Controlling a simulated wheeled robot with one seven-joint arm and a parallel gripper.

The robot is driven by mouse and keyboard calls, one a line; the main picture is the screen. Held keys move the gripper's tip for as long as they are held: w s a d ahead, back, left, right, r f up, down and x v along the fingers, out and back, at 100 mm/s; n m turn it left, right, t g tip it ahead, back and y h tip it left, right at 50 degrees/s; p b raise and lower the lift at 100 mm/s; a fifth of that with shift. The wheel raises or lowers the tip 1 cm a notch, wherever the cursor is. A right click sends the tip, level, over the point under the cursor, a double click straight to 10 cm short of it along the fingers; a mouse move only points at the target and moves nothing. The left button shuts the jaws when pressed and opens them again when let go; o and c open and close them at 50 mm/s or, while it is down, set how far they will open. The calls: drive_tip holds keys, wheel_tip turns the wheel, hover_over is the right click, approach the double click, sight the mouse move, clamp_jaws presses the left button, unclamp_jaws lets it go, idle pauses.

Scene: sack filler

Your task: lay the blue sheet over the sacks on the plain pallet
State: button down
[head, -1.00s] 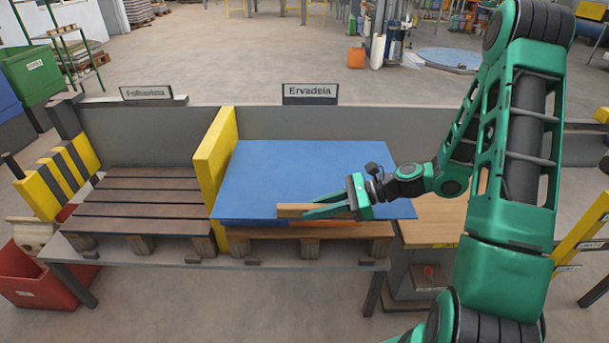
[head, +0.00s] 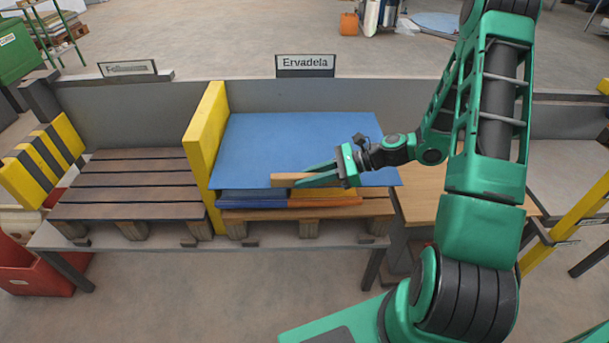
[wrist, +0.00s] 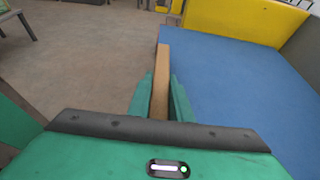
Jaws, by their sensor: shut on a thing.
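The blue sheet (head: 300,140) lies flat and spread over the right pallet (head: 270,227), under the "Ervadela" sign. Its front edge overhangs a blue sack (head: 252,200) and an orange-and-yellow sack (head: 325,200), which show beneath it; the rest of the load is hidden. My gripper (head: 308,177) is shut on a wooden batten (head: 285,181) at the sheet's front part. In the wrist view the batten (wrist: 161,75) stands between the two fingers along the edge of the sheet (wrist: 225,75). Whether the batten is fixed to the sheet I cannot tell.
A yellow divider (head: 206,140) stands left of the sheet, against its edge. Left of it is an empty dark slatted pallet (head: 130,185). A grey wall (head: 250,95) with signs runs behind. A wooden tabletop (head: 430,195) lies to the right, and a red bin (head: 35,275) at lower left.

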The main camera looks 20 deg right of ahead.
drive_tip(key=shift+w+d+f, duration=0.15)
drive_tip(key=shift+w+f, duration=0.4)
drive_tip(key=shift+f, duration=0.4)
drive_tip(key=shift+w+d+f, duration=0.2)
drive_tip(key=shift+w+f, duration=0.3)
drive_tip(key=shift+f, duration=0.5)
drive_tip(key=shift+w+d+f, duration=0.15)
drive_tip(key=shift+w+f, duration=0.4)
drive_tip(key=shift+f, duration=0.4)
drive_tip(key=c, duration=1.5)
unclamp_jaws()
drive_tip(key=shift+c, duration=0.2)
drive_tip(key=v, duration=1)
drive_tip(key=shift+d+r, duration=0.1)
drive_tip(key=shift+d, duration=0.25)
drive_tip(key=shift+s, duration=0.1)
